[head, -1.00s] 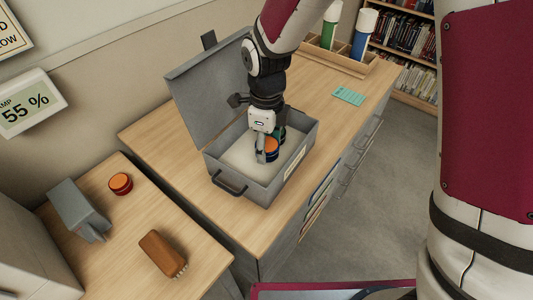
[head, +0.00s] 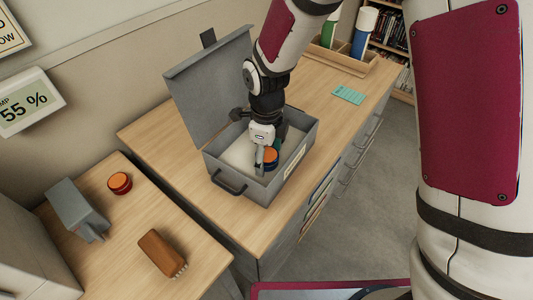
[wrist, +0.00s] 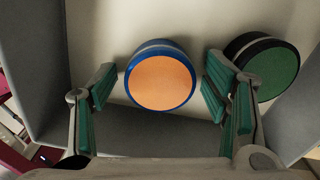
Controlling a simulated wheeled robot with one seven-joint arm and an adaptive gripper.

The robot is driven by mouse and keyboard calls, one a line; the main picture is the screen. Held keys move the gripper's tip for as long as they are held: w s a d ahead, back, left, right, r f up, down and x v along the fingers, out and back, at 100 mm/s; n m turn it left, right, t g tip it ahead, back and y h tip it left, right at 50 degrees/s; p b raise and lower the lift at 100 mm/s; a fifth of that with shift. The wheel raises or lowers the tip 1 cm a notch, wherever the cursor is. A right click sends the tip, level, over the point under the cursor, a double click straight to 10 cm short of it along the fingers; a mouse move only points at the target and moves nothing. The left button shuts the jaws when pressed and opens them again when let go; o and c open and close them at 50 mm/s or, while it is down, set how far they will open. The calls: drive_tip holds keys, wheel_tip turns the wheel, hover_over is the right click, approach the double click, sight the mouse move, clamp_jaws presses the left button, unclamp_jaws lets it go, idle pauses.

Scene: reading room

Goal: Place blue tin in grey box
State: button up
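The blue tin (wrist: 161,76), with an orange lid and a blue rim, is inside the grey box (head: 236,183). In the head view the tin (head: 271,154) shows partly behind a finger. My gripper (wrist: 160,88) reaches down into the box. Its teal-padded fingers stand on either side of the blue tin, with a visible gap on each side. The tin appears to rest on the box's pale floor. A black tin with a green lid (wrist: 272,70) lies in the box just beyond the right finger.
The box's lid (head: 208,85) stands open at the back left. A red tin with an orange lid (head: 120,183), a grey block-like object (head: 75,207) and a brown brush (head: 161,252) sit on the nearer desk. A wooden organiser (head: 340,55) stands at the far end.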

sight(267, 155)
wheel_tip(267, 155, up, 12)
drive_tip(key=p, duration=0.1)
drive_tip(key=shift+r, duration=0.2)
idle(0.3)
